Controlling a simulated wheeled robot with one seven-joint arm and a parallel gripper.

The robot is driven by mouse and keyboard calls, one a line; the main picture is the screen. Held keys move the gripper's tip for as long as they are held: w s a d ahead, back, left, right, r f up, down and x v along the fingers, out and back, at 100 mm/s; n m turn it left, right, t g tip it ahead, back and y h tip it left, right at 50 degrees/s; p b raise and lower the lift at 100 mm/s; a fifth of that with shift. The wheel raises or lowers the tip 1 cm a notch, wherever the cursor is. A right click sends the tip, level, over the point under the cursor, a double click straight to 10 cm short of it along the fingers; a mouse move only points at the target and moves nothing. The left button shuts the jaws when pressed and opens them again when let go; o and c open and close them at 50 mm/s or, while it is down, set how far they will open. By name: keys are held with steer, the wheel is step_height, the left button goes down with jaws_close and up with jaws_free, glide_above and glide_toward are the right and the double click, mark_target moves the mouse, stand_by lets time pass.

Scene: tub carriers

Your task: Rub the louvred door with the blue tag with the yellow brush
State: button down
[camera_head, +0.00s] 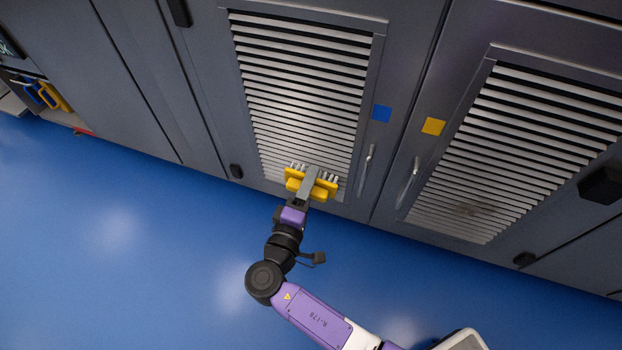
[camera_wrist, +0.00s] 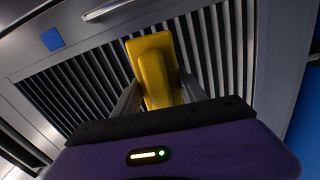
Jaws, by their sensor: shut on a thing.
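The louvred door with the blue tag (camera_head: 382,113) stands in the middle of the head view, its pale slats (camera_head: 305,95) filling most of it. My gripper (camera_head: 309,186) is shut on the yellow brush (camera_head: 324,191) at the lower part of this door. The grey bristles point up and toward the slats; I cannot tell whether they touch. In the wrist view the brush (camera_wrist: 153,68) sits between my two fingers (camera_wrist: 160,95), with the slats behind it and the blue tag (camera_wrist: 51,39) at upper left. The brush hides its bristles there.
Door handles (camera_head: 366,170) stick out between the two doors. Black knobs (camera_head: 600,186) protrude at right. The blue floor (camera_head: 130,240) is clear at left.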

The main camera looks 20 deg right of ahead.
steer(key=shift+v, duration=1.5)
steer(key=s+d+r+p, duration=0.1)
steer(key=s+p, duration=0.1)
steer(key=p, duration=0.1)
steer(key=s+d+r+p, duration=0.2)
steer(key=p, duration=0.1)
steer(key=shift+s+d+r, duration=0.1)
steer(key=shift+d+r, duration=0.05)
step_height(320, 180, up, 16)
steer(key=n+t+y+p, duration=0.5)
steer(key=n+y+p, duration=0.4)
steer(key=y+p, duration=0.3)
glide_above(327, 196)
steer(key=s+b, duration=0.1)
steer(key=b, duration=0.1)
steer(key=shift+y, duration=0.4)
